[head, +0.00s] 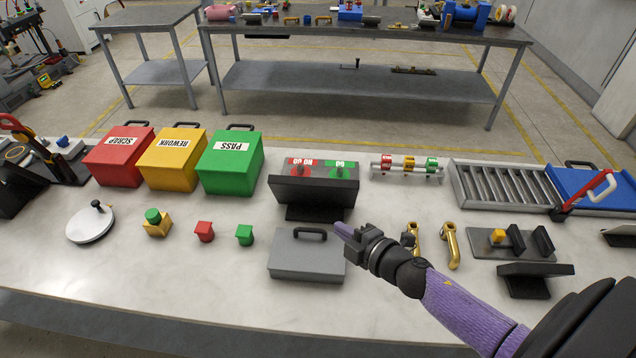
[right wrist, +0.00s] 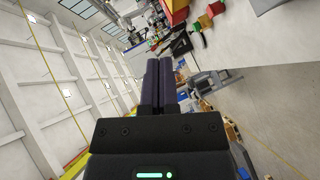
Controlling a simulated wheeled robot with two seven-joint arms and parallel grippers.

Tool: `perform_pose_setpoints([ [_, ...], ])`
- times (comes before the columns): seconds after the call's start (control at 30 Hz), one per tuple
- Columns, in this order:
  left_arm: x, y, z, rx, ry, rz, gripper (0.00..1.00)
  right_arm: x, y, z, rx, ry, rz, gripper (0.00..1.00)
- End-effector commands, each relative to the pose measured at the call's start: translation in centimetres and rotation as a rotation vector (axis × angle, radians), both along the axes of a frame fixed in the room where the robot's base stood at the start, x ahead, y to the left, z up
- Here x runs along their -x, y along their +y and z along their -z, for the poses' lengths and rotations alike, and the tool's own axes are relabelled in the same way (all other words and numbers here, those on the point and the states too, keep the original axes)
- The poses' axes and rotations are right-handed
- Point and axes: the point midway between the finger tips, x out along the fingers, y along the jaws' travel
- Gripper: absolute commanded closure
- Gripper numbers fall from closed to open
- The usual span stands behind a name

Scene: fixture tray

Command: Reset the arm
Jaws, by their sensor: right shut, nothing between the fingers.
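My right gripper (head: 346,230) is over the table just right of the grey lidded box (head: 306,258), with its fingertips near that box's upper right corner. In the right wrist view its two dark fingers (right wrist: 160,85) lie together, shut with nothing between them. My right arm comes in from the lower right in a purple sleeve. My left gripper does not show in the head view.
Red, yellow and green bins (head: 231,162) stand at the back left. A black GO/NO GO stand (head: 314,190) is behind the grey box. Brass handles (head: 450,246) and a black fixture plate (head: 512,247) lie right of the gripper. The front left of the white table (head: 170,285) is clear.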

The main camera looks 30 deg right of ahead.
Motion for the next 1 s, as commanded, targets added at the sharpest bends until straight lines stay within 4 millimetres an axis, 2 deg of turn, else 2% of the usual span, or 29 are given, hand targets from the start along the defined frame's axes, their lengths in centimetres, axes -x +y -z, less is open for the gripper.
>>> perform_pose_setpoints([
  [0.13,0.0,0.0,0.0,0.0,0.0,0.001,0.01,0.1,0.2,-0.3,-0.038,0.001,0.054,1.0],
  [0.27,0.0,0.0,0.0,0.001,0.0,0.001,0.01,1.6,0.9,-0.9,-0.247,0.075,0.354,1.0],
  [0.4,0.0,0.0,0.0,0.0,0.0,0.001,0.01,5.4,2.2,-0.2,-0.476,0.283,0.653,1.0],
  [0.5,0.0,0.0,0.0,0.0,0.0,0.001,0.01,8.5,3.8,0.3,-0.589,0.45,0.787,1.0],
  [0.7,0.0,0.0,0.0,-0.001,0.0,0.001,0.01,14.6,7.8,0.1,-0.74,0.794,0.942,1.0],
  [0.83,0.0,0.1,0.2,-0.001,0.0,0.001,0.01,18.5,10.4,-0.6,-0.789,1.013,0.983,1.0],
  [0.9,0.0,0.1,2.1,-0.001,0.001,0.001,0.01,17.9,10.3,3.5,-0.773,1.014,0.991,1.0],
  [1.0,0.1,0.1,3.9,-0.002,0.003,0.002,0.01,17.6,10.3,7.9,-0.761,1.025,0.997,1.0],
])
